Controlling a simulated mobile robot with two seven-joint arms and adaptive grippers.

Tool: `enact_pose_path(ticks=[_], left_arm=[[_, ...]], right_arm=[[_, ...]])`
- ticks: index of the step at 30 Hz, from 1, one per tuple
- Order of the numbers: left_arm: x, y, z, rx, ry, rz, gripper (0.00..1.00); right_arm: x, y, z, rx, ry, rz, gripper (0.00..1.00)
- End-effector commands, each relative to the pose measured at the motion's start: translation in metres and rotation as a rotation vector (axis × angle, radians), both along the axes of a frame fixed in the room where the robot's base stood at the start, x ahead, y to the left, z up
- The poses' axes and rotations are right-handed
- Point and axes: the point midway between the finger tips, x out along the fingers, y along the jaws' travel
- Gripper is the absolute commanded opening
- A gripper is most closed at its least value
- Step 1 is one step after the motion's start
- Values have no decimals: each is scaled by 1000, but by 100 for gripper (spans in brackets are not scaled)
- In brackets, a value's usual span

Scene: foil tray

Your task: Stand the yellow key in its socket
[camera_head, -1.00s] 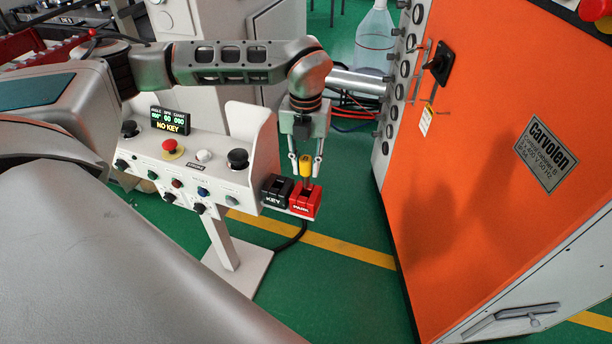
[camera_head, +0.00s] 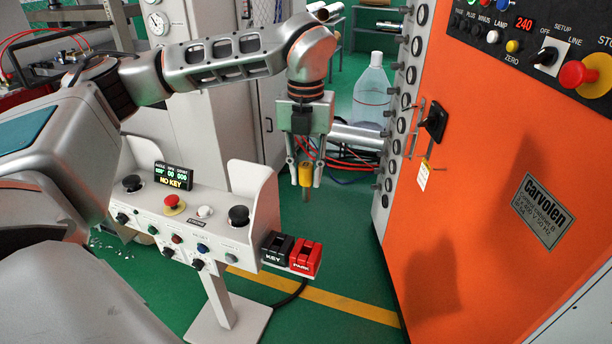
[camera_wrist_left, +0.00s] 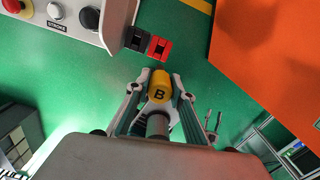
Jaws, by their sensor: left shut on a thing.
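The yellow key (camera_head: 305,173) is upright between the fingers of my left gripper (camera_head: 305,178), which is shut on it. Its grey shaft points down below the fingers. In the left wrist view the yellow key (camera_wrist_left: 160,88) shows a black letter B, held between the fingertips of the left gripper (camera_wrist_left: 160,84). A black socket block marked KEY (camera_head: 275,248) and a red block marked PARK (camera_head: 306,257) sit side by side at the console's right end. Both are below the key, clear of it. My right gripper does not show.
The grey-white console (camera_head: 225,205) has buttons, knobs and a display (camera_head: 173,177) reading NO KEY. A tall orange cabinet (camera_head: 480,190) stands to the right. A clear bottle (camera_head: 372,95) is behind. Green floor lies open around the blocks.

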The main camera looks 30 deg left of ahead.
Motion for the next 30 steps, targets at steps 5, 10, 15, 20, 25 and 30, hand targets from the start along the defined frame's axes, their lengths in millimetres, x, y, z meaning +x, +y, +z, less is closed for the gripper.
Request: enact_pose_path(ticks=[5,10,15,20,25,30], left_arm=[[0,0,10,0,0,0,0],[0,0,18,0,0,0,0],[0,0,25,0,0,0,0],[0,0,33,0,-1,0,0],[0,0,40,0,0,0,0],[0,0,45,0,0,0,0]], right_arm=[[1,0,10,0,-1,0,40],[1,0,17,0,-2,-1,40],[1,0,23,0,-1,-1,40],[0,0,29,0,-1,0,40],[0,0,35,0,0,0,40],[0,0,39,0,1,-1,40]])
